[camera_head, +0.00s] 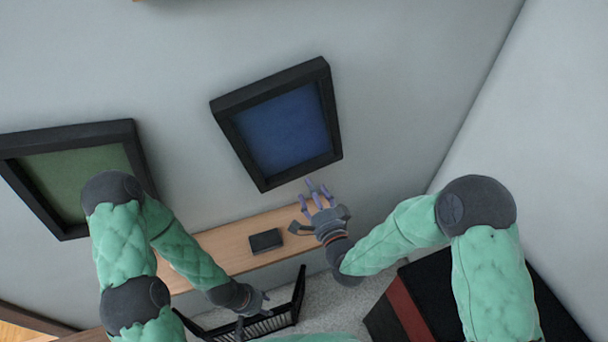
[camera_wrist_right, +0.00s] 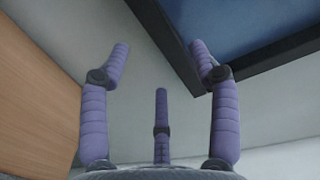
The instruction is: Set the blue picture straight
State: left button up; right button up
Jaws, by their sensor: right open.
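The blue picture (camera_head: 284,130) hangs on the grey wall in a thick black frame. It is tilted, with its right end of the top edge higher than the left. My right gripper (camera_head: 318,190) is open just below the bottom edge of the frame, towards its lower right part. In the right wrist view, the blue picture (camera_wrist_right: 240,22) fills the upper right, and the open fingers of my right gripper (camera_wrist_right: 160,65) are spread near the frame's corner, with nothing between them. My left gripper (camera_head: 255,305) hangs low at the left; its fingers are too small to judge.
A green picture (camera_head: 80,172) in a black frame hangs to the left. Below is a wooden shelf (camera_head: 215,238) with a small black box (camera_head: 266,240) on it. A black rack (camera_head: 285,315) stands beside my left gripper. A black and red piece (camera_head: 440,300) stands at lower right.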

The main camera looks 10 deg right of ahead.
aim_at(304, 175)
jog(key=x, duration=0.7)
jog(key=shift+c, duration=0.3)
